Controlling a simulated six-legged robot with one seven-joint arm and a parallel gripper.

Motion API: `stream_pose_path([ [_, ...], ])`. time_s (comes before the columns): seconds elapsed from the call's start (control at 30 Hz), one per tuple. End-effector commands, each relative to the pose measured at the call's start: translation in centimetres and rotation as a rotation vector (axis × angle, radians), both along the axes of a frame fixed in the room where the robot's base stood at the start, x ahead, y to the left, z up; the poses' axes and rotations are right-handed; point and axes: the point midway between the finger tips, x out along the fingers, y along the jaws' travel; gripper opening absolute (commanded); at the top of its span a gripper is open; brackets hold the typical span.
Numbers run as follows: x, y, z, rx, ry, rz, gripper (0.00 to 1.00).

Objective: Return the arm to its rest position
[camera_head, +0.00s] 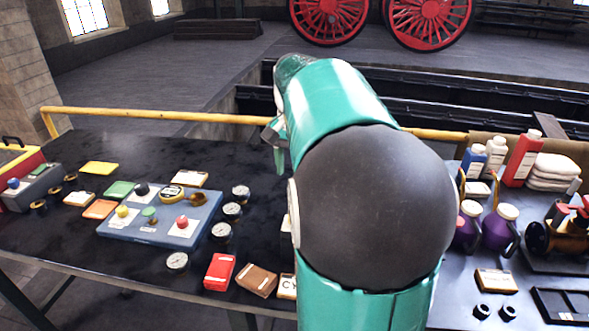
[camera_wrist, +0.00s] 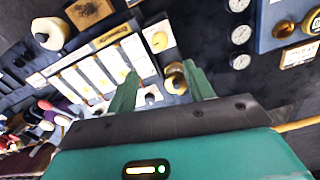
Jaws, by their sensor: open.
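My arm, teal with a dark grey joint, rises across the middle of the head camera view. My gripper (camera_head: 275,138) shows only in part beside the arm's far end, above the dark workbench (camera_head: 120,158). In the wrist view, the two green fingers of my gripper (camera_wrist: 163,80) stand apart with nothing held between them. A brass knob (camera_wrist: 175,80) and a white panel with pale strips (camera_wrist: 92,75) lie beyond the fingers. My arm hides the middle of the bench in the head camera view.
A blue-grey control panel (camera_head: 158,230) with coloured buttons sits left of my arm, with several gauges (camera_head: 222,231) beside it. Purple jugs (camera_head: 500,226), bottles (camera_head: 523,158) and folded white cloths (camera_head: 553,170) stand at right. A yellow rail (camera_head: 170,115) runs along the bench's far side.

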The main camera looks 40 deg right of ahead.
Motion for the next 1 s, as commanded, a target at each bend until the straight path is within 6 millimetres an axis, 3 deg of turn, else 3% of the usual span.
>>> stream_pose_path([
  [0.3,0.0,0.0,0.0,0.0,-0.001,0.001,0.52],
  [0.43,-0.1,1.5,0.3,-0.008,-0.022,0.045,0.52],
  [0.57,-0.6,5.7,0.7,-0.03,-0.079,0.178,0.52],
  [0.67,-1.5,10.0,0.7,-0.057,-0.137,0.323,0.52],
  [0.8,-3.5,15.6,0.2,-0.102,-0.221,0.526,0.52],
  [1.0,-7.1,22.4,-1.7,-0.18,-0.337,0.809,0.52],
])
